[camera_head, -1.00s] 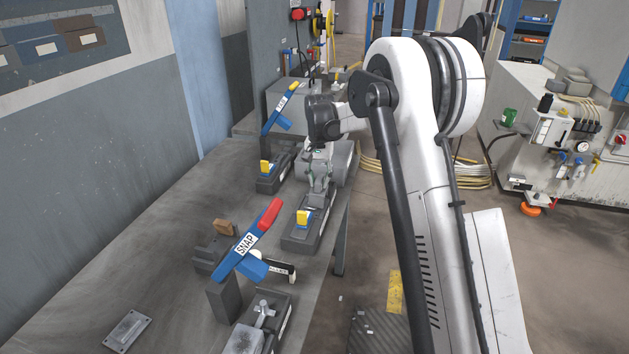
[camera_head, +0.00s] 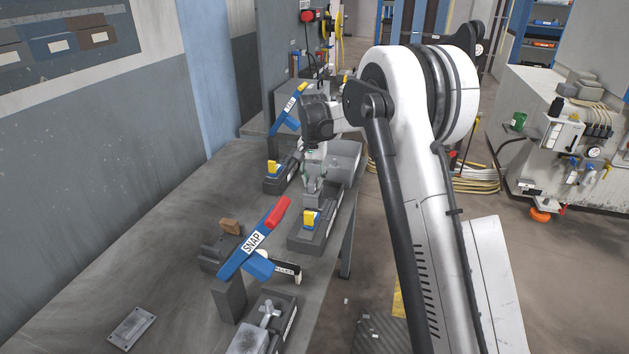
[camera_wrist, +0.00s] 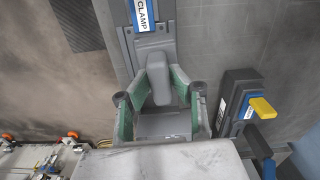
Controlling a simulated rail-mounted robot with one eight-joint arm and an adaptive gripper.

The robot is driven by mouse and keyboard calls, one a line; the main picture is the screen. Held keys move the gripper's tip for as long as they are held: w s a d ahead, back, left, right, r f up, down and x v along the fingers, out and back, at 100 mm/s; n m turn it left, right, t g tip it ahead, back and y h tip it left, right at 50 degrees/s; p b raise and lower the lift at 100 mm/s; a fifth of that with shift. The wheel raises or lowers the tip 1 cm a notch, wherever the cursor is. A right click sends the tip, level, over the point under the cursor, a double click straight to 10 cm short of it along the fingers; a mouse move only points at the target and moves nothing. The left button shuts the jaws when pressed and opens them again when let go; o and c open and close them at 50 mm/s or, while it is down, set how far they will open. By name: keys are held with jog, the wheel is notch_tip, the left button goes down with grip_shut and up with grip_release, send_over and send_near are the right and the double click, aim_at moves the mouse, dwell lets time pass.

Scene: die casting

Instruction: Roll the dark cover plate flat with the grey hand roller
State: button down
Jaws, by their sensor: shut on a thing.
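My gripper (camera_head: 314,186) is over a dark fixture (camera_head: 322,232) with a yellow-tipped lever, on the bench's right edge. In the wrist view its green-padded fingers (camera_wrist: 160,98) are shut around an upright grey block (camera_wrist: 158,78) at a base marked CLAMP (camera_wrist: 142,14). I cannot tell whether this block is part of the fixture or of the hand roller. A small pale grey plate with holes (camera_head: 131,328) lies flat at the bench's front left.
A blue lever with a red end, marked SNAP (camera_head: 252,242), rises over the near bench. A second yellow-tipped fixture (camera_head: 275,178) stands left of my gripper; it also shows in the wrist view (camera_wrist: 250,108). The bench's left part (camera_head: 130,255) is mostly clear.

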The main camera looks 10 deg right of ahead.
jog(key=shift+s+d+r+b, duration=0.1)
jog(key=shift+s+d, duration=0.25)
jog(key=shift+d, duration=0.25)
jog(key=shift+s+d+b, duration=0.15)
jog(key=shift+s+d, duration=0.15)
jog(key=shift+d, duration=0.25)
jog(key=shift+s+d+r+b, duration=0.1)
jog(key=shift+s+d, duration=0.25)
jog(key=shift+d, duration=0.25)
jog(key=shift+s+a+f+b, duration=0.25)
jog(key=shift+s+b, duration=0.05)
jog(key=shift+s, duration=0.15)
jog(key=shift+w+a+f, duration=0.1)
jog(key=shift+w+a, duration=0.45)
jog(key=shift+a, duration=0.35)
jog(key=shift+w+a+f, duration=0.1)
jog(key=shift+w+a, duration=0.4)
jog(key=shift+a, duration=0.35)
jog(key=shift+r, duration=0.1)
jog(key=shift+r+p, duration=1.6)
jog(key=shift+r, duration=2.4)
